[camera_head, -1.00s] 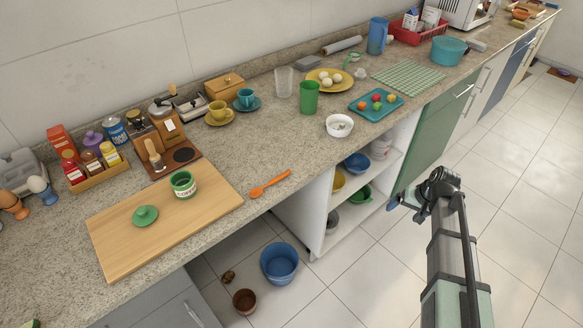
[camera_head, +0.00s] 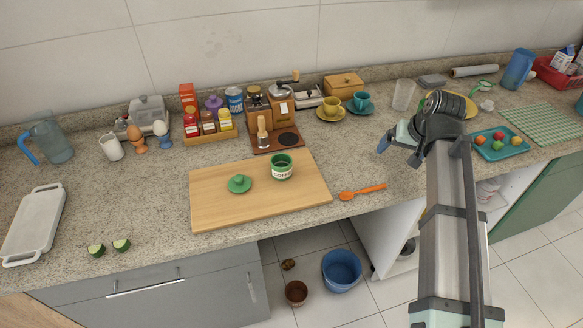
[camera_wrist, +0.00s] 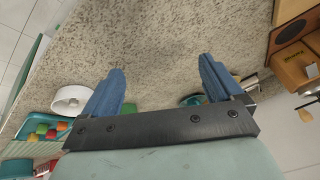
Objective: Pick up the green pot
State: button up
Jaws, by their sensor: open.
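A small green pot (camera_head: 282,168) with a white lettered label stands upright and open on a wooden cutting board (camera_head: 215,208). A green lid (camera_head: 239,184) with a knob lies on the board to its left, apart from it. My gripper (camera_head: 392,138) is over the counter, well to the right of the pot. In the wrist view my gripper (camera_wrist: 160,86) has its two blue fingers wide apart with only speckled counter between them. The pot does not show clearly in the wrist view.
An orange spoon (camera_head: 362,192) lies right of the board. A coffee grinder (camera_head: 283,105) and a rack of spice jars (camera_head: 208,130) stand behind it. A teal tray of fruit (camera_head: 500,145) is right of my arm.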

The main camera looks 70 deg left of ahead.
jog(key=s+a+r+n, duration=0.1)
jog(key=s+a+r, duration=0.1)
jog(key=s, duration=0.7)
jog(key=s+a+r+n, duration=0.1)
jog(key=s+a+r, duration=0.1)
jog(key=s, duration=0.7)
jog(key=n, duration=0.2)
send_near(282, 163)
jog(key=shift+s+f, duration=0.6)
jog(key=shift+f, duration=0.05)
jog(key=shift+w+d+x, duration=0.1)
jog(key=shift+x, duration=0.9)
jog(key=shift+w+d+x, duration=0.1)
jog(key=shift+x, duration=0.9)
jog(key=shift+w+d+x, duration=0.15)
jog(key=shift+x, duration=0.85)
jog(key=shift+f, duration=0.15)
jog(key=c, duration=1.2)
